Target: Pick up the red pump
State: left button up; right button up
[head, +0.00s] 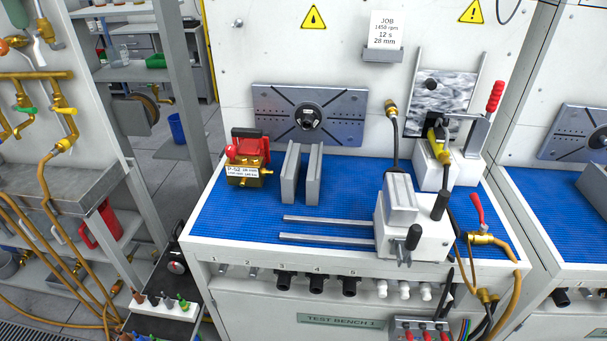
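The red pump (247,149) stands on the blue mat at the left rear of the test bench. It has a red upper body, a black top piece and a brass lower body with a white label (242,172) on its front. A small brass fitting sticks out at its right side. Neither of my grippers is in the head view. Nothing touches the pump from above.
Two grey upright plates (300,174) stand just right of the pump. A white vise-like fixture (414,222) with two rails sits at the front right. The blue mat (225,218) is clear in front of the pump. A slotted plate (275,104) is on the wall behind.

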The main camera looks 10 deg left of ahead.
aim_at(249, 168)
jog(key=j+z, duration=0.2)
jog(key=j, duration=0.55)
jog(key=j+z, duration=0.2)
jog(key=j, duration=0.5)
jog(key=k, duration=0.05)
